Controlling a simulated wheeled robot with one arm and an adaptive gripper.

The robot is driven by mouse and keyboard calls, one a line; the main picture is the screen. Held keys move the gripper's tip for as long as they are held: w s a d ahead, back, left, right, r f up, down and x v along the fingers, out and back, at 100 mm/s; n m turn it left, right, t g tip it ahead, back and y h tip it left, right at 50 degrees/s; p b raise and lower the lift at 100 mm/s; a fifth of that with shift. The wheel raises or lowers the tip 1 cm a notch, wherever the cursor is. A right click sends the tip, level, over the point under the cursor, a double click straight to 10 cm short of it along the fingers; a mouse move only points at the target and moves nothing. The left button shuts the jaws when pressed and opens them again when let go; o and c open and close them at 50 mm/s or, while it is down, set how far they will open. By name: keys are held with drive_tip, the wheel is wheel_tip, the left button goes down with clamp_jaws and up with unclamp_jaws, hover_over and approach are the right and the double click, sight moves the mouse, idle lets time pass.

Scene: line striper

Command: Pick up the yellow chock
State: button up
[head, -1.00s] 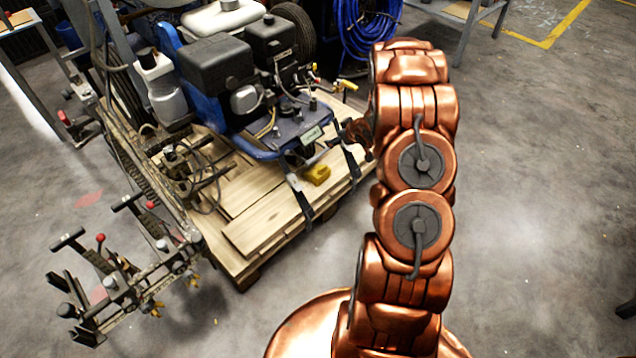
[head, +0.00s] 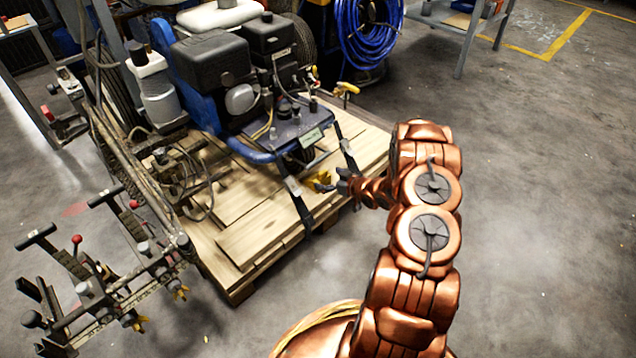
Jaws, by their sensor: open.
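The yellow chock (head: 319,180) lies on the wooden pallet (head: 262,228), near its right front edge, beside a dark strap. My gripper (head: 337,182) is at the end of my copper arm, just right of the chock, with its fingers pointing left towards it. The gripper is open. Its fingers cover part of the chock's right side, and I cannot tell whether they touch it.
The line striper (head: 225,85) with its blue frame stands on the pallet behind the chock. Dark straps (head: 300,205) run down over the pallet edge. A blue hose coil (head: 368,35) hangs at the back. The concrete floor at right is clear.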

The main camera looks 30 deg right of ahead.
sight(312, 176)
drive_tip(key=w+f+b, duration=0.1)
drive_tip(key=w+a+f+b, duration=0.1)
drive_tip(key=w, duration=0.1)
drive_tip(key=shift+w+a+f, duration=0.15)
drive_tip(key=shift+w+f, duration=0.15)
drive_tip(key=shift+f, duration=0.1)
drive_tip(key=shift+w+b, duration=0.3)
drive_tip(key=shift+w, duration=0.1)
drive_tip(key=shift+c, duration=0.3)
drive_tip(key=c, duration=1.5)
